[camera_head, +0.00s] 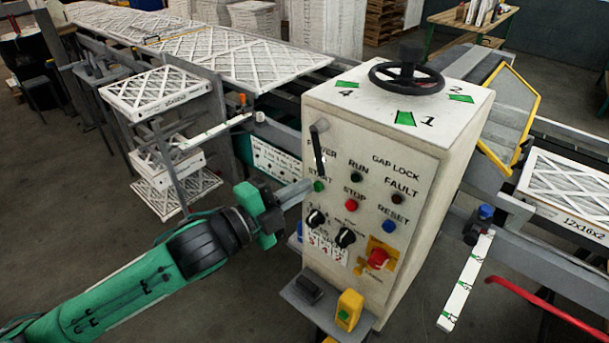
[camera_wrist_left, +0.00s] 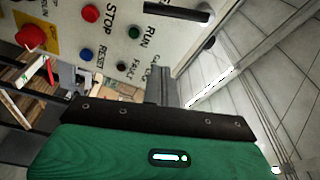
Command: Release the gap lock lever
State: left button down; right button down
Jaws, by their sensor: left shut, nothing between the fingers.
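The control box (camera_head: 370,190) stands in the middle of the head view, with a panel facing me. A black lever (camera_head: 318,150) hangs steeply down from a grey pivot at the panel's upper left, partly over the POWER label. The words GAP LOCK (camera_head: 396,166) are printed at the panel's upper right. My left gripper (camera_head: 308,188) is shut and empty, below the lever and close to the green START button (camera_head: 319,186); I cannot tell whether it touches the panel. Its shut fingers also show in the left wrist view (camera_wrist_left: 163,78). My right gripper is out of view.
A black handwheel (camera_head: 407,76) tops the box. Rotary knobs (camera_head: 316,218), a red stop button (camera_head: 378,258) and a yellow switch box (camera_head: 349,309) lie lower. A conveyor with white filters (camera_head: 260,62) runs behind. Stacked filters (camera_head: 155,92) stand left.

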aim_at(319, 166)
pick_arm(q)
jog(key=p+x, duration=0.1)
jog(key=x, duration=0.2)
jog(key=p+x, duration=0.1)
jog(key=x, duration=0.2)
jog(key=p+x, duration=0.2)
jog(key=x, duration=0.1)
jog(key=shift+w+d+r, duration=0.1)
jog(key=shift+r, duration=0.2)
jog(key=a, duration=0.1)
jog(key=w+a+f+p, duration=0.1)
jog(key=a, duration=0.1)
jog(key=shift+w+f, duration=0.1)
jog(key=shift+w, duration=0.15)
jog(key=shift+w+a+f+p, duration=0.1)
jog(key=shift+a+f+p, duration=0.1)
jog(key=shift+a+p, duration=0.15)
jog(key=shift+d, duration=0.15)
